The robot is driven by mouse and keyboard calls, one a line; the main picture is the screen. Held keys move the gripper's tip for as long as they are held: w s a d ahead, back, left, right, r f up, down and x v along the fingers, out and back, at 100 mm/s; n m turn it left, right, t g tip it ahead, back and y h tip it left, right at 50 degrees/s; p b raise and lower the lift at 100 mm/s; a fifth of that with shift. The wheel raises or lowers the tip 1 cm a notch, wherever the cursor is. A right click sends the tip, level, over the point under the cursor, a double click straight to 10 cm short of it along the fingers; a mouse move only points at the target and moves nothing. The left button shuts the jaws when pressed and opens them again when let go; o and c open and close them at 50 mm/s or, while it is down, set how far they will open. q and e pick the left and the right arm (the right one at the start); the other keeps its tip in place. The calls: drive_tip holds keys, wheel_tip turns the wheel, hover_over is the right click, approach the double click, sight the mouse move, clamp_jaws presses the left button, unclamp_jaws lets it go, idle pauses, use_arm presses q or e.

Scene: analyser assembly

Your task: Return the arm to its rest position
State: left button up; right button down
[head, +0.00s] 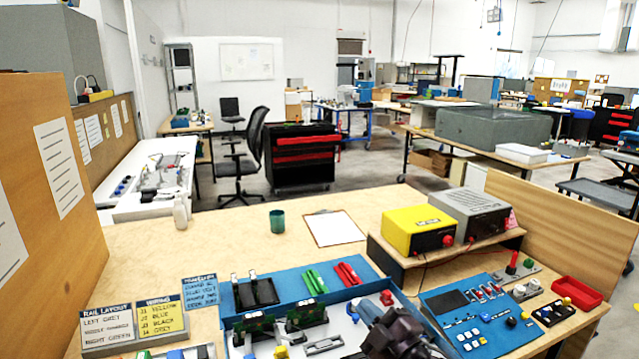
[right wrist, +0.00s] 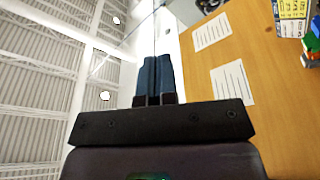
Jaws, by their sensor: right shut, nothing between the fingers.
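My right gripper (head: 368,309) comes in at the bottom centre of the head view, over the blue tray of the workbench. In the right wrist view its two blue fingers (right wrist: 158,80) lie against each other, shut and empty. Behind them that view shows the ceiling and the wooden side panel. The blue tray (head: 240,312) holds black, green and red parts in its back row, and my right arm hides part of its front right. My left gripper is not in view.
A blue control panel (head: 470,330) stands right of my right gripper, with a small red bin (head: 577,292) beyond it. A yellow box (head: 418,230) and a grey box (head: 470,213) sit on a raised shelf.

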drive_tip(key=s+d+f+m+g+h, duration=0.2)
drive_tip(key=s+d+f+m, duration=0.3)
drive_tip(key=s+f, duration=0.3)
drive_tip(key=s+d+f+m+g+h, duration=0.1)
drive_tip(key=s+d+f+m+h, duration=0.4)
drive_tip(key=s+f, duration=0.4)
drive_tip(key=s+d+f+m+g+h, duration=0.2)
drive_tip(key=s+d+f+m+h, duration=0.1)
drive_tip(key=s+d+f+m, duration=0.3)
drive_tip(key=s+d+f, duration=0.2)
drive_tip(key=s, duration=0.2)
drive_tip(key=shift+s+d+f+m+g+h, duration=0.25)
drive_tip(key=shift+s+d+m+g+h, duration=0.05)
drive_tip(key=shift+h, duration=0.1)
